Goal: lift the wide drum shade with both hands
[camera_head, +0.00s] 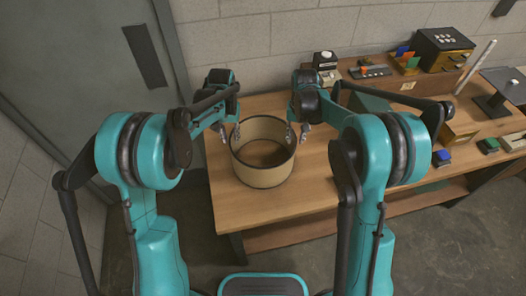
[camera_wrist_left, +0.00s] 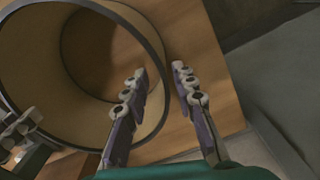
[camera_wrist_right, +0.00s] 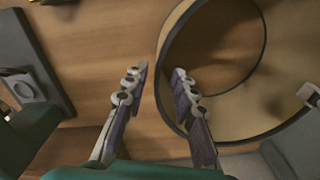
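The wide drum shade (camera_head: 262,178) is a tan, open cylinder with dark rims. It stands upright near the left end of the wooden table. My left gripper (camera_head: 230,136) is at its left rim, and my right gripper (camera_head: 297,134) is at its right rim. In the left wrist view, the left gripper's fingers (camera_wrist_left: 159,70) are apart, one over the shade's opening and one outside the rim. In the right wrist view, the right gripper's fingers (camera_wrist_right: 158,70) are also apart, on either side of the rim. Whether any finger touches the wall cannot be told.
The wooden table (camera_head: 225,205) has free room in front of the shade. A dark box (camera_head: 441,45) and small coloured parts stand at the back right. A dark stand (camera_head: 492,103) is further right. A block wall is behind, and a grey door is at left.

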